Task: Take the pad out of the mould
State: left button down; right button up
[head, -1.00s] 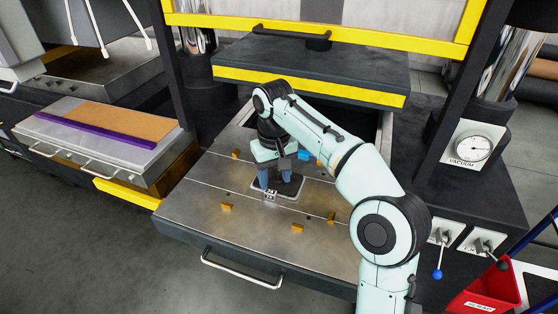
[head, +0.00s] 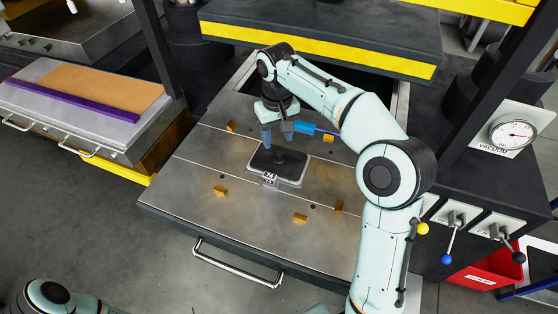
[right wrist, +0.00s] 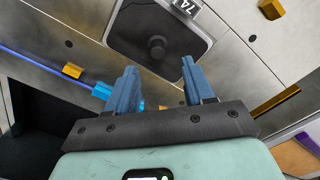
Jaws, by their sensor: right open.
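The mould (head: 292,183) is a small silver-rimmed tray on the steel platen, with a "74" tag on its front edge. A dark pad (head: 262,163) with a round knob (head: 280,158) on it lies inside the rim. Both also show in the right wrist view, the mould (right wrist: 205,50) and the pad (right wrist: 135,30) with its knob (right wrist: 157,47). My right gripper (head: 277,138) is open and empty, pointing down near the mould's back edge. In the right wrist view its fingers (right wrist: 157,78) stand apart with nothing between them. My left gripper is out of view.
Several brass blocks (head: 300,218) stand on the platen (head: 240,225) around the mould. A blue fitting (head: 305,128) lies just behind it. A side table (head: 70,125) stands left; valve levers and a vacuum gauge (head: 512,134) are right.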

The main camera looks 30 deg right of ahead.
aim_at(279, 152)
notch_tip(279, 152, down, 2)
jog(key=shift+d+f, duration=0.1)
jog(key=shift+f, duration=0.1)
jog(key=f, duration=0.2)
jog(key=f+b, duration=0.1)
jog(key=f, duration=0.1)
jog(key=shift+s+d+f, duration=0.1)
jog(key=shift+s+f, duration=0.1)
jog(key=shift+f, duration=0.1)
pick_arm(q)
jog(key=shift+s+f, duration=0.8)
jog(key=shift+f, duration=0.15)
pick_arm(e)
jog(key=shift+w, duration=0.15)
grip_shut()
